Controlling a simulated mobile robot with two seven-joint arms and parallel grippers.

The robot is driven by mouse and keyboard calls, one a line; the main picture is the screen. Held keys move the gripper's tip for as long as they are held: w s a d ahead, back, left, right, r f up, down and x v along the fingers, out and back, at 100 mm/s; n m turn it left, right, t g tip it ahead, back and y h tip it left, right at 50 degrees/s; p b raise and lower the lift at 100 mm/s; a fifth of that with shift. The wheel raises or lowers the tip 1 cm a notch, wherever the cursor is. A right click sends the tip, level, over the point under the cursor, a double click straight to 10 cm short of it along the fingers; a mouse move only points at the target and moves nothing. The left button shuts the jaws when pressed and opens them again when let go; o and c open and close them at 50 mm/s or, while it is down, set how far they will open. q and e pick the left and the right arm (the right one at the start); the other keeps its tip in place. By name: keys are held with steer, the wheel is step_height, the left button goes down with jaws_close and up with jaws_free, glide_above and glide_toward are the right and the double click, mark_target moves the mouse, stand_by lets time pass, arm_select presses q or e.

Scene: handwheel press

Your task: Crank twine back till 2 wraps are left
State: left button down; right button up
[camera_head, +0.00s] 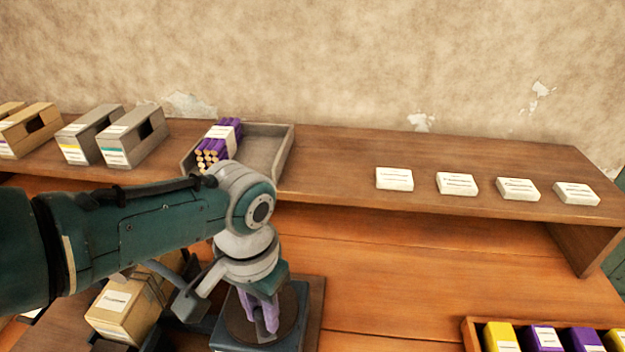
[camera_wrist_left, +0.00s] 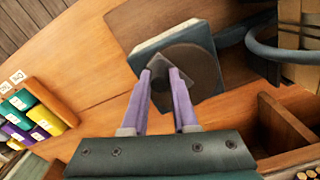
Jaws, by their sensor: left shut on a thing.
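My left gripper (camera_head: 263,322) reaches down over a blue block-like device (camera_head: 232,338) with a dark round disc on top. In the left wrist view the purple fingers (camera_wrist_left: 160,76) are closed around a dark grey piece at the middle of the brown disc (camera_wrist_left: 192,68). The disc sits on the blue-grey block (camera_wrist_left: 172,38). My arm hides part of the device in the head view. I cannot make out any twine or count wraps. My right gripper is in neither view.
A cardboard box (camera_head: 118,308) with a label stands left of the device, near a blue curved bar (camera_wrist_left: 262,45). The raised shelf holds a grey tray (camera_head: 272,160) with a purple bundle (camera_head: 222,140), open bins (camera_head: 138,142) and several white labelled blocks (camera_head: 393,179).

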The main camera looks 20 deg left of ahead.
mark_target(288, 297)
arm_select(q)
steer(key=n, duration=0.1)
steer(key=w+d+n, duration=0.1)
steer(key=n, duration=0.2)
steer(key=shift+w+d+n+b, duration=0.2)
steer(key=shift+w+n+b, duration=0.1)
steer(key=shift+b, duration=0.1)
steer(key=n, duration=0.1)
steer(key=w+n+b, duration=0.1)
steer(key=n, duration=0.2)
steer(key=shift+w+d+n+b, duration=0.25)
steer(key=shift+w+n+b, duration=0.05)
steer(key=shift+w+b, duration=0.05)
steer(key=n+b, duration=0.1)
steer(key=w+n, duration=0.1)
steer(key=n, duration=0.1)
steer(key=w+n+b, duration=0.1)
steer(key=n, duration=0.1)
steer(key=shift+a+f+b, duration=0.1)
steer(key=shift+a+b, duration=0.05)
steer(key=shift+b, duration=0.15)
steer(key=shift+w+a+n+b, duration=0.15)
steer(key=shift+w+n+b, duration=0.15)
steer(key=shift+n, duration=0.45)
steer(key=shift+w+a+n+b, duration=0.2)
steer(key=shift+n+b, duration=0.1)
steer(key=shift+n, duration=0.5)
steer(key=shift+w+a+n+b, duration=0.15)
steer(key=shift+w+n+b, duration=0.15)
steer(key=shift+n, duration=0.45)
